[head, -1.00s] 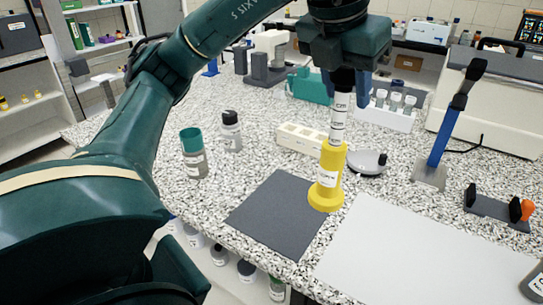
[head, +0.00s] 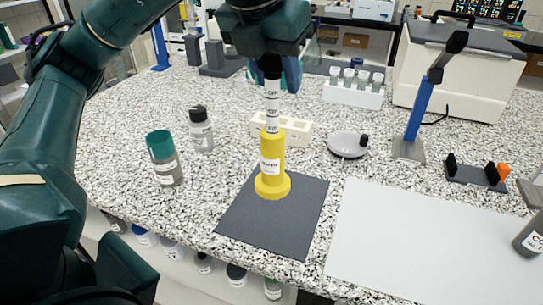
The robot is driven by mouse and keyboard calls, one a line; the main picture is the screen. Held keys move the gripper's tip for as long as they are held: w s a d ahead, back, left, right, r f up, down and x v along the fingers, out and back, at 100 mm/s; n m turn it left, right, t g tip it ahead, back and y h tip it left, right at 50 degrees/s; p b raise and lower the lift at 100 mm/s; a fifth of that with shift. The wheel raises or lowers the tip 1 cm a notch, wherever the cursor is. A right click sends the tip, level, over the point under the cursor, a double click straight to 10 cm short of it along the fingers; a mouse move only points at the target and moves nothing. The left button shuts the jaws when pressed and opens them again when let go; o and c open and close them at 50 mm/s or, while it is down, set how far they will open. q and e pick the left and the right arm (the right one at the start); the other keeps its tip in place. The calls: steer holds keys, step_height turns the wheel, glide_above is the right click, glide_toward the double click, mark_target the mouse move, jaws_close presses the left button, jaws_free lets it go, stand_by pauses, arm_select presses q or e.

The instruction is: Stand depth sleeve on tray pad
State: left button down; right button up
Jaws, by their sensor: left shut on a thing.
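The depth sleeve (head: 271,160) is a yellow tube with a wide round foot and a white label. A white shaft with dark marks (head: 272,105) rises from its top. My left gripper (head: 273,78) is above, shut on the upper end of this shaft, and the sleeve hangs upright below it. The dark grey pad (head: 270,226), which looks like the tray pad, lies flat on the speckled bench. The sleeve's foot shows over the pad's far part; I cannot tell whether it touches. My right gripper is not in view.
A teal-capped jar (head: 163,160) and a black-capped bottle (head: 202,131) stand left of the pad. A cream block (head: 297,131) and a round scale-like device (head: 347,145) are behind it. A blue-posted stand (head: 414,125) is farther right.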

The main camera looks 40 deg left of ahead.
mark_target(276, 120)
arm_select(q)
step_height(276, 120, down, 8)
steer(key=shift+r, duration=0.1)
steer(key=c, duration=0.9)
jaws_free()
steer(key=v, duration=1.2)
